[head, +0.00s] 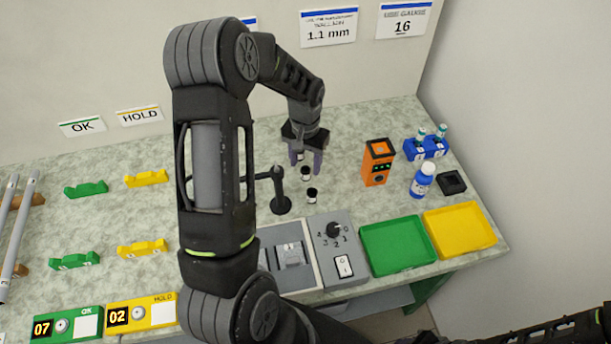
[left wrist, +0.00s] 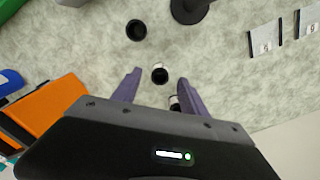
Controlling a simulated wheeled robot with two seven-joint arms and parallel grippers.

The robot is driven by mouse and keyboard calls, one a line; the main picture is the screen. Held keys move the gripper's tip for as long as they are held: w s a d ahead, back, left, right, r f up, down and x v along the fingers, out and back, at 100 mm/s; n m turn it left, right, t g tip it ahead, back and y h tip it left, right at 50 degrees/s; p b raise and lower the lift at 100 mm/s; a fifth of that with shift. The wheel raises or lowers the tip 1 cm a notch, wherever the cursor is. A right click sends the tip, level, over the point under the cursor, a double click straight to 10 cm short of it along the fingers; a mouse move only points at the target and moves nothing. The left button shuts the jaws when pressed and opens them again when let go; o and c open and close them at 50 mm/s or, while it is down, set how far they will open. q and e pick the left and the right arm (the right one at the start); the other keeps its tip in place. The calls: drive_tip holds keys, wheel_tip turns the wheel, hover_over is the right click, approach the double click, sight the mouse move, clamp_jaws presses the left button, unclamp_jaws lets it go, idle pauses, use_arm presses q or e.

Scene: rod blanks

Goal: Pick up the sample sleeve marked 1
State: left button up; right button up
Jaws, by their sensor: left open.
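Several small sample sleeves, white with black ends, stand on the speckled bench. One sleeve (head: 312,195) stands nearest the front; another sleeve (head: 305,173) is just behind it, by the fingertips. My left gripper (head: 305,164) is open, pointing down over this group. In the left wrist view, one sleeve (left wrist: 160,73) shows between the open fingers of the left gripper (left wrist: 158,84). Another sleeve (left wrist: 175,102) is partly hidden by the right-hand finger, and a third (left wrist: 136,30) stands apart beyond the fingertips. I cannot read any number on the sleeves. My right gripper is out of view.
A black post stand (head: 280,193) stands left of the sleeves. An orange device (head: 378,162), a blue bottle (head: 422,181) and a blue rack (head: 425,148) stand to the right. Green (head: 397,246) and yellow (head: 459,230) trays and a grey switch box (head: 337,250) lie in front.

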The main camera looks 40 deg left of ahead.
use_arm(q)
wheel_tip(320, 180, down, 2)
idle(0.6)
clamp_jaws()
idle(0.4)
